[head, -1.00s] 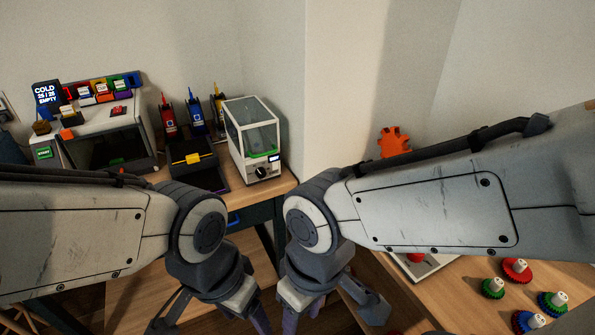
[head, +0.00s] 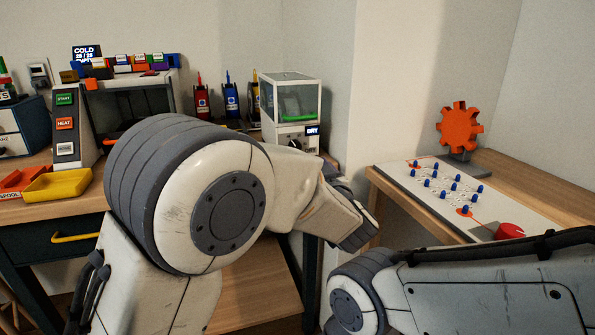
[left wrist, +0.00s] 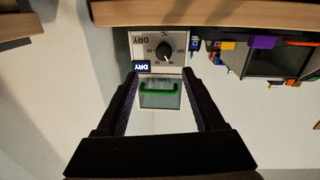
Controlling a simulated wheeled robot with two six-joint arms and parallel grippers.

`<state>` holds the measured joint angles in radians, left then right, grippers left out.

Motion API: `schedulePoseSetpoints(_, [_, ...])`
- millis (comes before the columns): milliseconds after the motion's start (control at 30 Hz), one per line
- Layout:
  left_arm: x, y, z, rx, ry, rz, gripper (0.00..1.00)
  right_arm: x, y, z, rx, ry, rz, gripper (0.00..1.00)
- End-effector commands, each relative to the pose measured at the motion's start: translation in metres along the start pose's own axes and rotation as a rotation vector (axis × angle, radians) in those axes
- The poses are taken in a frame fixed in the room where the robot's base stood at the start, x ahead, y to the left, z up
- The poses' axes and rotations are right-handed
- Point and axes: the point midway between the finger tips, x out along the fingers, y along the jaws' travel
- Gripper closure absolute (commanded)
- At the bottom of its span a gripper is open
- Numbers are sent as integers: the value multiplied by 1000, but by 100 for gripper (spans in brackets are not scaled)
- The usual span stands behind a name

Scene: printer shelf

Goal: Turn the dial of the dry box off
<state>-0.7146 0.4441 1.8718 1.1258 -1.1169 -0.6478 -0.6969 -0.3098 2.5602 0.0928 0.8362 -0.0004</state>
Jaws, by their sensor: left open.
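The dry box (head: 291,108) stands at the right end of the back table, a white case with a clear top and a green handle. My right gripper is out of view.
A printer with HEAT and START buttons (head: 65,110) stands to the left, with a yellow tray (head: 57,183) before it. Red and blue bottles (head: 230,98) stand left of the box. The table edge (left wrist: 210,13) lies close to the dial. A pegboard (head: 450,195) is at right.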

Motion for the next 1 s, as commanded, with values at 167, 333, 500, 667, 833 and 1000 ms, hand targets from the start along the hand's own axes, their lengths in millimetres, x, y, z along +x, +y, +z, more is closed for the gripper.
schedulePoseSetpoints(167, [16,-5,1,2,17,-32,30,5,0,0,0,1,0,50])
schedulePoseSetpoints(333, [47,-7,2,2,17,-32,30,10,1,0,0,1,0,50])
schedulePoseSetpoints(500, [78,-8,0,1,16,-31,30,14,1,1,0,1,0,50])
schedulePoseSetpoints(667, [97,-7,0,1,16,-28,30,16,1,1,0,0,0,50])
schedulePoseSetpoints(833, [105,-7,-1,3,15,-26,30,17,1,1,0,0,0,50])
schedulePoseSetpoints(1000, [106,-7,-1,3,15,-25,30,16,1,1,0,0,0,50])
